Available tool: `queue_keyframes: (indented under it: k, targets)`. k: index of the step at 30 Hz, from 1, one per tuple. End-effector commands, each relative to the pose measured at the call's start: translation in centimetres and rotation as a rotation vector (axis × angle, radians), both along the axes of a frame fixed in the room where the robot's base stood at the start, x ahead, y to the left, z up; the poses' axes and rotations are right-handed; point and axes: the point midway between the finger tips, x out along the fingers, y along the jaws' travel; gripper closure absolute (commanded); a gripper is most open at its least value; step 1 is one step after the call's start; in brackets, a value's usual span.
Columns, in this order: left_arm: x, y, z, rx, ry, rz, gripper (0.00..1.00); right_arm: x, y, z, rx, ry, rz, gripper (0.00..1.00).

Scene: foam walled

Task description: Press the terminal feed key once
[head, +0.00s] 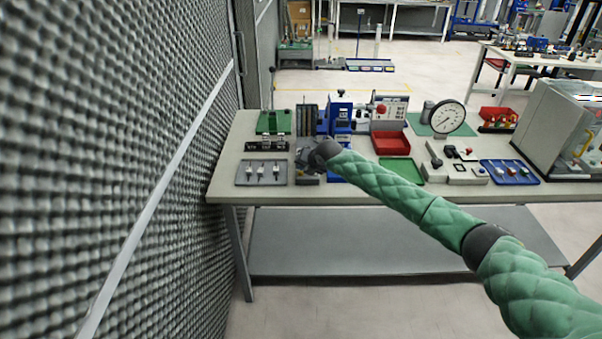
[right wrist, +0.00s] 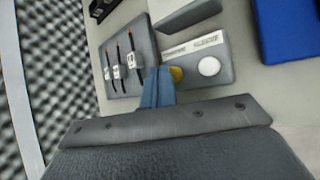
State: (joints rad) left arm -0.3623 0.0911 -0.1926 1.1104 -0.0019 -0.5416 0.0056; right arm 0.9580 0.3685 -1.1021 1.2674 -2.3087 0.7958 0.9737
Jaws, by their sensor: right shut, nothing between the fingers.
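A grey key box (right wrist: 205,62) shows in the right wrist view, with a white label strip, a round white key (right wrist: 209,66) and a round yellow key (right wrist: 176,73). I cannot read which key is the feed key. My right gripper (right wrist: 160,74) is shut and empty, its blue fingertips just left of the yellow key and overlapping its edge in the picture. I cannot tell whether they touch it. In the head view my right gripper (head: 306,158) is over the bench's left part and hides most of the box. My left gripper is not in view.
A grey tray (head: 243,180) with three tagged pieces lies left of the box; it also shows in the right wrist view (right wrist: 146,40). A blue press (head: 341,112), a red bin (head: 391,143) and a dial gauge (head: 447,118) stand nearby. A foam wall (head: 120,130) borders the left.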

Motion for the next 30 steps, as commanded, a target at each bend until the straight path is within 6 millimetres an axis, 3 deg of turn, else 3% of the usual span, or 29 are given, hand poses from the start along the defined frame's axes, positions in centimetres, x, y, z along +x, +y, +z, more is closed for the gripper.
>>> queue_keyframes:
  k: [30]
  targets:
    - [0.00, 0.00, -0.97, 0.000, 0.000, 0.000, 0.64, -0.02, 0.00, -1.09, 0.000, 0.001, 0.001, 1.00]
